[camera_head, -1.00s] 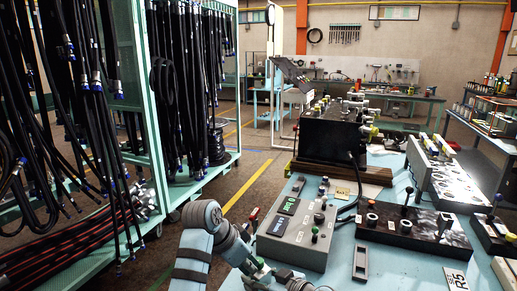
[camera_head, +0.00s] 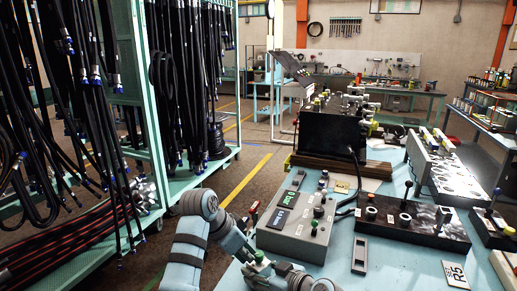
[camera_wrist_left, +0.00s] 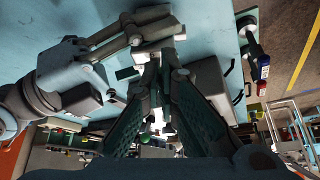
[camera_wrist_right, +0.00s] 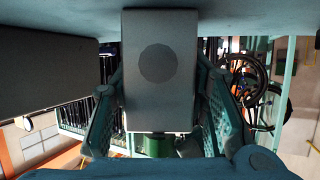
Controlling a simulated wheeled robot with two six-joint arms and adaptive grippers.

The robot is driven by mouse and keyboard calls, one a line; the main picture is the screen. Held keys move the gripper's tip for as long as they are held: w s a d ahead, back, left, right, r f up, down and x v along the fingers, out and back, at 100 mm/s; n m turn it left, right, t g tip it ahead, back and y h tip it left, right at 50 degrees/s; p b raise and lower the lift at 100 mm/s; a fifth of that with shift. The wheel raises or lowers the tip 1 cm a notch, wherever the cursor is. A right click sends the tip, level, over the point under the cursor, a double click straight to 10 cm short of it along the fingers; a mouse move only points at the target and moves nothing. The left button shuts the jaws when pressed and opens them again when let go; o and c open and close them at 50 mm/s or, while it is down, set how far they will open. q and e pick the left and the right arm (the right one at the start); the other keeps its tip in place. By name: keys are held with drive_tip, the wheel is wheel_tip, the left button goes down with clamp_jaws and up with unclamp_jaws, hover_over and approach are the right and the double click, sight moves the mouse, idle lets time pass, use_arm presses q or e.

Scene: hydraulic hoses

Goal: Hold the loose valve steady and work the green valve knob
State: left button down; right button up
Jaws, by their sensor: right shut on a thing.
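A grey block with a dark round face (camera_wrist_right: 157,65), apparently the loose valve, fills the middle of the right wrist view. My right gripper (camera_wrist_right: 160,105) is shut on its two sides. A green cylinder (camera_wrist_right: 157,145), apparently the knob, shows just below the block. My left gripper (camera_head: 258,264) is low over the table's near edge in the head view. In the left wrist view its fingers (camera_wrist_left: 160,75) lean close together with a narrow gap; what lies between them is unclear. My right arm reaches in from the left there, its gripper close ahead of my left fingertips.
A grey control box (camera_head: 285,240) with several knobs stands just beyond my left gripper. A dark lever panel (camera_head: 420,228) lies to its right, and a large black block (camera_head: 330,135) stands behind. A hose rack (camera_head: 150,130) stands left, across a strip of floor.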

use_arm(q)
drive_tip(key=shift+w+a, duration=0.15)
drive_tip(key=shift+w, duration=0.15)
idle(0.4)
wheel_tip(320, 180, up, 6)
drive_tip(key=shift+s+a, duration=0.15)
drive_tip(key=shift+a, duration=0.2)
drive_tip(key=shift+s+d+f, duration=0.3)
drive_tip(key=shift+f, duration=0.7)
drive_tip(key=shift+s+d+f, duration=0.3)
drive_tip(key=shift+d+f, duration=0.05)
drive_tip(key=shift+f, duration=0.7)
drive_tip(key=shift+s+d+f, duration=0.3)
drive_tip(key=shift+f, duration=0.7)
drive_tip(key=shift+w+d, duration=0.1)
drive_tip(key=shift+w, duration=0.15)
